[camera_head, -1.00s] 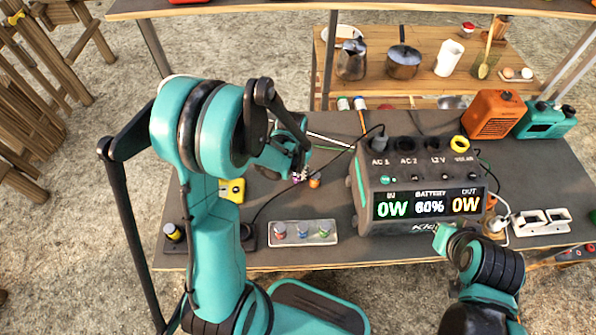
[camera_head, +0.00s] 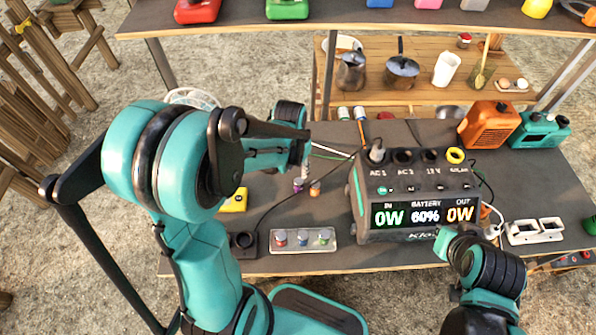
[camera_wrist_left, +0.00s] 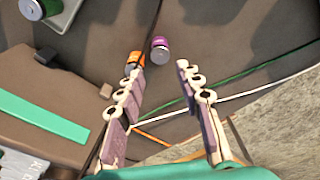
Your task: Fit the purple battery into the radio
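The purple battery (camera_head: 298,185) stands on the dark table beside an orange battery (camera_head: 315,189). In the left wrist view the purple battery (camera_wrist_left: 159,50) lies just beyond my fingertips, with the orange one (camera_wrist_left: 133,62) close to the left finger. My left gripper (camera_wrist_left: 160,72) is open and empty; in the head view (camera_head: 304,168) it hangs just above the purple battery. An orange radio-like box (camera_head: 491,124) and a teal one (camera_head: 540,130) stand at the table's back right. My right gripper (camera_head: 444,238) is in front of the power station; its fingers are unclear.
A large power station (camera_head: 419,182) stands mid-table, with cables around it. A tray (camera_head: 332,246) with several batteries lies at the front. A yellow object (camera_head: 234,201) is partly behind my left arm. A white socket block (camera_head: 535,230) lies at the right. A shelf (camera_head: 330,16) spans above.

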